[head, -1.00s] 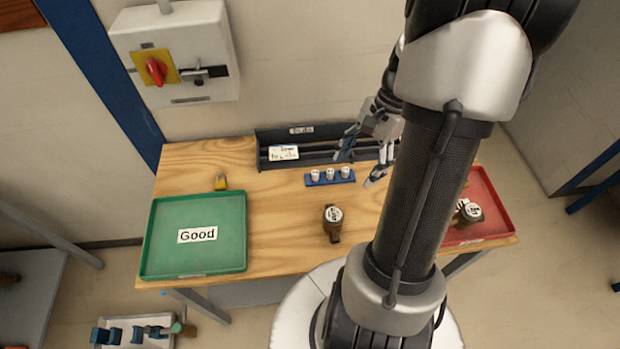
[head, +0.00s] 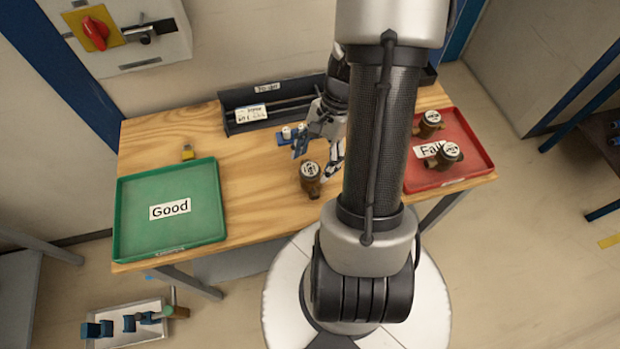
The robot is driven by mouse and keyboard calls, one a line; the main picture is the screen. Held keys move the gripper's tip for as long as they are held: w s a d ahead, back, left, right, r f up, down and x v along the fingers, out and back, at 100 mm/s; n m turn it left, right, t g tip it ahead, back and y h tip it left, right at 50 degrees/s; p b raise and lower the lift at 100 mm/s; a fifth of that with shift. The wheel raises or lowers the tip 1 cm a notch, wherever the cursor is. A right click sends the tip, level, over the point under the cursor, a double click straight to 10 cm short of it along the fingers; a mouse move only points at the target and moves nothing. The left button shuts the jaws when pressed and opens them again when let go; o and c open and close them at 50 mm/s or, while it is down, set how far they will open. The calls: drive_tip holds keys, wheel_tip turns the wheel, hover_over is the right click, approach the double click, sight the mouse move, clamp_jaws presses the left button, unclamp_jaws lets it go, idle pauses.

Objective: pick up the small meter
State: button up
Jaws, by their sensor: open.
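The small meter (head: 311,178), brown with a round white dial on top, stands on the wooden table near its middle. My gripper (head: 318,162) is open and points down just behind and to the right of the meter, close to it. The picture does not show clearly whether a finger touches it. My arm covers part of the table to the right of the gripper.
A green tray (head: 130,220) labelled Good lies at left, empty. A red tray (head: 480,160) labelled Fail holds two meters. The table's front edge is close.

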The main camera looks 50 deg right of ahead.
sight(311, 167)
drive_tip(key=b+x, duration=0.1)
drive_tip(key=x, duration=0.2)
drive_tip(key=shift+a+f, duration=0.15)
drive_tip(key=shift+f, duration=0.2)
drive_tip(key=shift+c, duration=0.4)
drive_tip(key=c, duration=1.4)
drive_tip(key=shift+r, duration=0.1)
drive_tip(key=shift+c, duration=0.2)
